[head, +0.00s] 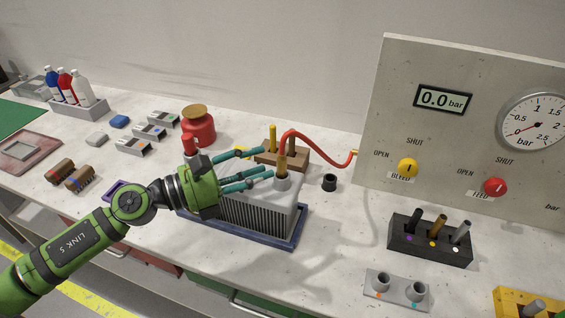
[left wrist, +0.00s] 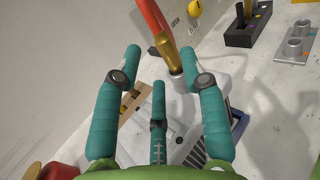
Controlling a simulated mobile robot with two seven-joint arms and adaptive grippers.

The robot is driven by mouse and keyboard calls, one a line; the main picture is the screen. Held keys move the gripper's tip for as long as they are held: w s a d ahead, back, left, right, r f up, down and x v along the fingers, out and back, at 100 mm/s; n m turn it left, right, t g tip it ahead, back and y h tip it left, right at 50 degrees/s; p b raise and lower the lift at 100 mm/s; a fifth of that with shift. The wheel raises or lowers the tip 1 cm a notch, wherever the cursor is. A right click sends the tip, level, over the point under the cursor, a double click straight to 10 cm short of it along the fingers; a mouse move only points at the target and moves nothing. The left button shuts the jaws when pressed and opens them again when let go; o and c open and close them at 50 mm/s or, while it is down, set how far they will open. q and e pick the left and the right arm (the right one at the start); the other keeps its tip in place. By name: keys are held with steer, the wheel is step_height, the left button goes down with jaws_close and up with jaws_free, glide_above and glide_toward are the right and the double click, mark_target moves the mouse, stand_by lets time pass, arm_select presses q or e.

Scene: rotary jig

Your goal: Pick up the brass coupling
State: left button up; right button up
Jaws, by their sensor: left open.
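The brass coupling (head: 282,166) is at the end of a red hose (head: 315,137) and stands upright on a light grey socket (head: 282,183) on top of the finned grey unit (head: 258,215). My left gripper (head: 265,163) is open, just left of the coupling, with its teal fingers pointing at it. In the left wrist view the coupling (left wrist: 168,52) shows beyond the spread fingertips, between the upper two. No finger is seen closed on it. My right gripper is not in view.
A wooden block (head: 292,159) with upright pins stands behind the unit. A red canister (head: 199,127) is behind my left wrist. A gauge panel (head: 465,115), black pin holder (head: 425,246) and grey two-socket plate (head: 397,289) stand right. The bench between unit and pin holder is mostly clear.

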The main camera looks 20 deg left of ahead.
mark_target(281, 160)
arm_select(q)
steer(key=shift+w+d+r, duration=0.1)
steer(key=shift+w+d, duration=0.05)
steer(key=shift+w+d+r+p, duration=0.1)
steer(key=shift+w+d+p, duration=0.1)
steer(key=shift+p, duration=0.3)
steer(key=p+x, duration=0.3)
steer(key=x, duration=0.1)
steer(key=shift+d, duration=0.25)
steer(key=shift+f, duration=0.25)
jaws_close()
